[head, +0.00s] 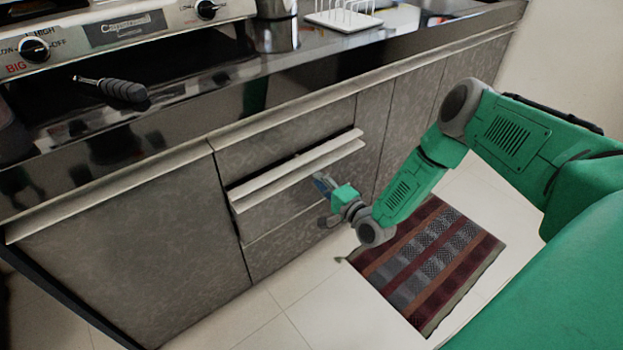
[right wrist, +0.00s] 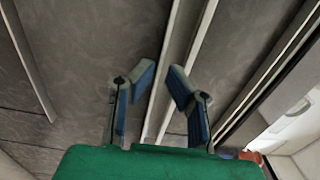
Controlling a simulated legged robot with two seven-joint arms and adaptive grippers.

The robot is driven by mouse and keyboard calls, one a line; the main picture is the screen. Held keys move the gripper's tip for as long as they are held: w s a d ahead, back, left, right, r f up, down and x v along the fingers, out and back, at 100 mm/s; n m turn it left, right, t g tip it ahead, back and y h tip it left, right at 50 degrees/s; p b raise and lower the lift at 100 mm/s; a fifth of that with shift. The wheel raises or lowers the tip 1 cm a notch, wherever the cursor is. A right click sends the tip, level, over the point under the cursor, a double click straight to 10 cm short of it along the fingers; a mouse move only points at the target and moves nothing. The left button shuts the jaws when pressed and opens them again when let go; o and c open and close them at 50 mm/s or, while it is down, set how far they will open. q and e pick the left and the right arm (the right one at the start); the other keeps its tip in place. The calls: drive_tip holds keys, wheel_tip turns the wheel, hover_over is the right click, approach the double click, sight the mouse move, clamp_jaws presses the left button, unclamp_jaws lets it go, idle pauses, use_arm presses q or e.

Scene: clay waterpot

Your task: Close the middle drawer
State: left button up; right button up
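The middle drawer (head: 290,207) is in the grey cabinet under the counter. Its pale lipped top edge (head: 300,172) stands out from the cabinet front, so it looks partly open. My right gripper (head: 322,186) is in front of the drawer face, near the right part of its lip. In the right wrist view the two fingers (right wrist: 163,75) are apart, with the pale lip (right wrist: 183,60) running behind and between them. Whether they touch the drawer cannot be told. My left gripper is not in view.
The grey cabinet door (head: 130,250) left of the drawers looks shut. A striped rug (head: 430,262) lies on the tiled floor below my right arm. A dark-handled utensil (head: 122,90), a stove (head: 120,28) and a white rack (head: 343,18) are on the counter.

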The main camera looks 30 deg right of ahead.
drive_tip(key=shift+w+f, duration=0.1)
drive_tip(key=shift+w, duration=1.05)
drive_tip(key=shift+w+a+b, duration=0.15)
drive_tip(key=shift+w+b, duration=0.15)
drive_tip(key=shift+w, duration=0.15)
clamp_jaws()
